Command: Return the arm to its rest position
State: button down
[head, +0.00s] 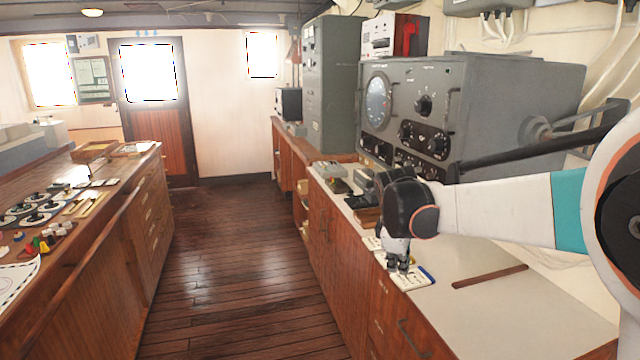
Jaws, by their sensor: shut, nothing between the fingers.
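My gripper (398,264) points down over the right-hand counter, at the end of my white and teal arm, which reaches in from the right edge. Its fingers are shut with nothing between them. The fingertips are just above or touching a small white panel with a blue edge (414,279) near the counter's front edge; I cannot tell which. My wrist hides part of the counter behind it.
The grey radio console (500,110) stands close behind my arm. Small devices (330,170) sit farther along the counter (490,310). A control desk (100,235) stands at the left. The wooden floor (235,270) between is clear, leading to a door (155,110).

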jog(key=s+m+t+y, duration=0.1)
jog(key=s+m, duration=0.5)
jog(key=s, duration=1)
jog(key=s+d+m+t+y, duration=0.1)
jog(key=s+m, duration=0.5)
jog(key=s, duration=0.9)
jog(key=shift+s+r+m+t, duration=0.25)
jog(key=shift+s+m+t, duration=0.1)
jog(key=shift+t, duration=0.45)
